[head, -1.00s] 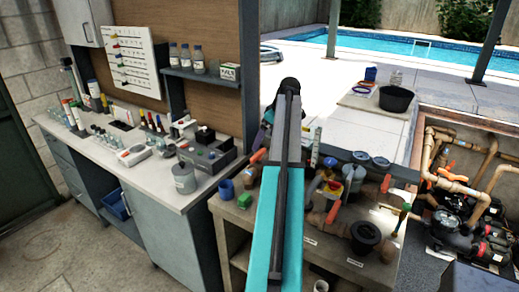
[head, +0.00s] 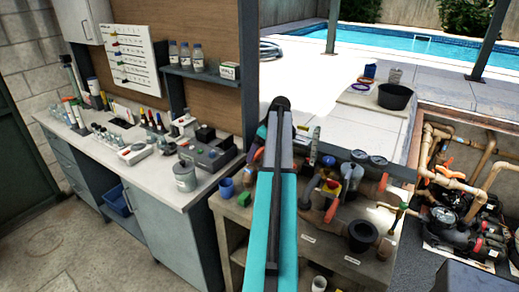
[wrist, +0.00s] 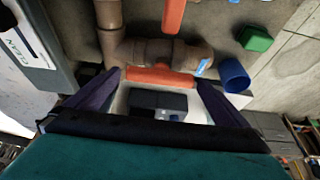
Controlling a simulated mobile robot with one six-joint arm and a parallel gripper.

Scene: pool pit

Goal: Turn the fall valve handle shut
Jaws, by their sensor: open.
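In the wrist view my gripper (wrist: 158,80) is open, with a dark purple finger on each side. An orange valve handle (wrist: 160,76) lies crosswise between the fingertips, in front of a brown pipe fitting (wrist: 150,52). I cannot tell whether the fingers touch it. A second orange handle (wrist: 173,14) shows at the top edge. No readable label tells which is the fall valve. In the head view my arm hides most of the gripper; an orange handle (head: 258,154) shows left of the arm, and other valves (head: 332,186) stand right of it on the bench.
A blue cup (head: 226,189) and green block (head: 244,199) sit at the bench's left end; the cup (wrist: 235,74) is close to my right finger in the wrist view. A black ring-shaped part (head: 362,235) stands at the bench's front. Pump piping (head: 460,185) fills the right side.

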